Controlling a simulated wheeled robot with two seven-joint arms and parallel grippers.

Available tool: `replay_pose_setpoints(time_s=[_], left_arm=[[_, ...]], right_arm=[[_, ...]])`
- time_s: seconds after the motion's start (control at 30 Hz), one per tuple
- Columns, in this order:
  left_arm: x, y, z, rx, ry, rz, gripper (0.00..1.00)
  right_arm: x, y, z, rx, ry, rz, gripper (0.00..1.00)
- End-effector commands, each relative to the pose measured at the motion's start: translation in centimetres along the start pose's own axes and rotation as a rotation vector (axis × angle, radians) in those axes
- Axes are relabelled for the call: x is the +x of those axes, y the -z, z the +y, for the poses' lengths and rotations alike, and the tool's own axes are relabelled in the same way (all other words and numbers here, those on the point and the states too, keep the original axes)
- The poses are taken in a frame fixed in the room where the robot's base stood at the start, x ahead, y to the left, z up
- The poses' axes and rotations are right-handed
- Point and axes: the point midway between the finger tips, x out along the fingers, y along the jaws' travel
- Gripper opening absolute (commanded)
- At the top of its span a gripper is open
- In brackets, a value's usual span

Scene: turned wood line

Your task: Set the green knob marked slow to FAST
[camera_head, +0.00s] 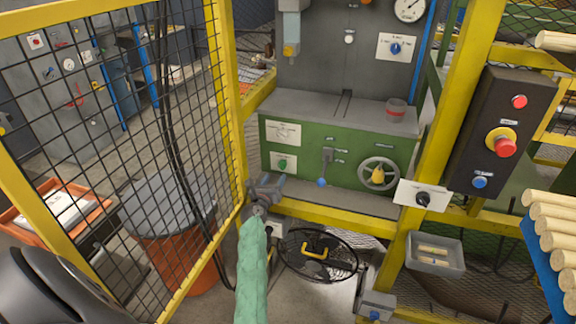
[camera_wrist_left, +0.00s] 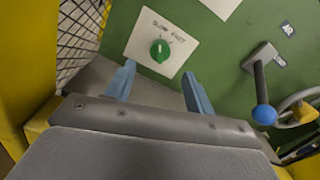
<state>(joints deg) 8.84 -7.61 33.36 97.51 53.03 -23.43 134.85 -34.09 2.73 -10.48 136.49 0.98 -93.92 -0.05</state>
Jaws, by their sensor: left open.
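The green knob (camera_head: 282,164) sits on a white plate low on the left of the green machine front. In the left wrist view the knob (camera_wrist_left: 160,50) is close, with SLOW and FAST printed above it on the plate (camera_wrist_left: 137,44). A small pale mark shows near its top, but I cannot tell which word it points at. My left gripper (camera_head: 268,184) is just below and in front of the knob. In the left wrist view its two blue fingers (camera_wrist_left: 160,86) are spread, empty and apart from the knob. My right gripper is not in view.
A lever with a blue ball (camera_head: 322,182) and a handwheel (camera_head: 379,174) are right of the knob. A yellow rail (camera_head: 335,206) runs below the panel. A yellow mesh fence (camera_head: 226,90) stands close on the left. A round black guard (camera_head: 319,256) lies below.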

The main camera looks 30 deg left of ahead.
Motion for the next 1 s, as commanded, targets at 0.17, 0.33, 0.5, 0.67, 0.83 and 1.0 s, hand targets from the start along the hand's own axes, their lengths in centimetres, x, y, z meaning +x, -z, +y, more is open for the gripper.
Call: replay_pose_setpoints(time_s=[0.17,0.33,0.5,0.67,0.83,1.0], left_arm=[[1.8,-0.3,0.0,-0.002,0.0,-0.002,0.54],[4.4,-0.2,0.0,0.0,0.001,-0.001,0.54],[6.4,-0.2,0.0,0.002,0.001,-0.001,0.54],[7.4,-0.1,0.0,0.003,0.001,0.0,0.54],[7.6,-0.1,0.0,0.002,0.0,0.0,0.54],[7.6,-0.1,0.0,0.002,0.0,0.0,0.48]], right_arm=[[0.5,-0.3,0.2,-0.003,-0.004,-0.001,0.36],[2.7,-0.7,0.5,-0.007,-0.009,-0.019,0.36],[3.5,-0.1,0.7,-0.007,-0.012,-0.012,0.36],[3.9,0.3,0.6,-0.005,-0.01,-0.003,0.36],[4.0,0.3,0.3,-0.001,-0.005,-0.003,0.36],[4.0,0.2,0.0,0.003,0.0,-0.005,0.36]])
